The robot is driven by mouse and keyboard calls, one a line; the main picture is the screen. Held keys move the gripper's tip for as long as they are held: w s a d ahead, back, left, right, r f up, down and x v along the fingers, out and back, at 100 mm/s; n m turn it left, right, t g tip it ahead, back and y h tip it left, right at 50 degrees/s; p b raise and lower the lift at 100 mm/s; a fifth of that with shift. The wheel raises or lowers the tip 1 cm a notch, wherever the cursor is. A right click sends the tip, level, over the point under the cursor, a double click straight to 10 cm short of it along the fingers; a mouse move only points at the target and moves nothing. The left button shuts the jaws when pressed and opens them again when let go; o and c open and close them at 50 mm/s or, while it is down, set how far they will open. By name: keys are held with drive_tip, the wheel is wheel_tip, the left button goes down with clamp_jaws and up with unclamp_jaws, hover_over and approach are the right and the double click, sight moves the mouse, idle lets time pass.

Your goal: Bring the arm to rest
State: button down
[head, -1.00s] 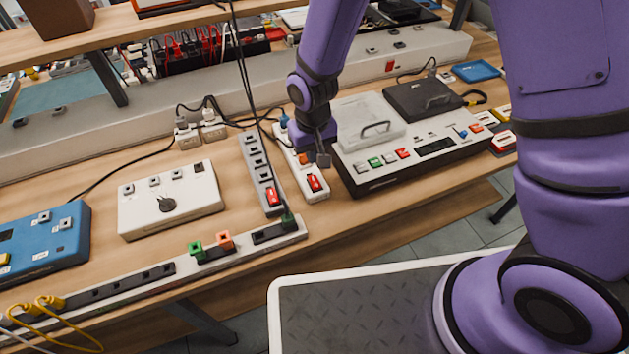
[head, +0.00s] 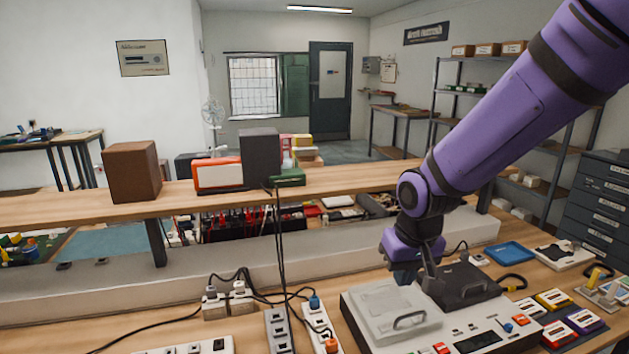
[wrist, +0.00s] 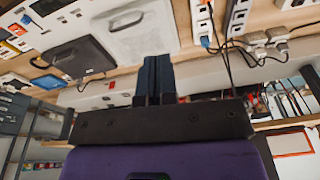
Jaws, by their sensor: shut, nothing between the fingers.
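My purple arm comes in from the upper right of the head view.
Power strips (head: 318,322) with cables stand left of the device. A blue tray (head: 510,254) and several small coloured modules (head: 553,299) lie to the right. A raised shelf (head: 350,181) with boxes runs behind. Thin black cables hang from the shelf.

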drive_tip(key=s+d+r+m+t, duration=0.2)
drive_tip(key=s+d+r+t, duration=0.1)
drive_tip(key=s+d+r, duration=1.1)
drive_tip(key=s+r, duration=0.2)
drive_tip(key=s, duration=0.2)
drive_tip(key=shift+s+r+h, duration=0.25)
drive_tip(key=shift+r+h, duration=0.05)
drive_tip(key=shift+w, duration=0.1)
drive_tip(key=w+a+f+n+g+y, duration=0.2)
drive_tip(key=w+a+f, duration=0.75)
drive_tip(key=w, duration=0.35)
drive_tip(key=w+a+f+n+g+h, duration=0.1)
drive_tip(key=w+a+f, duration=0.2)
drive_tip(key=a+f, duration=1.1)
drive_tip(key=shift+w+a+f, duration=0.15)
drive_tip(key=shift+a+f, duration=0.25)
drive_tip(key=shift+f, duration=1.95)
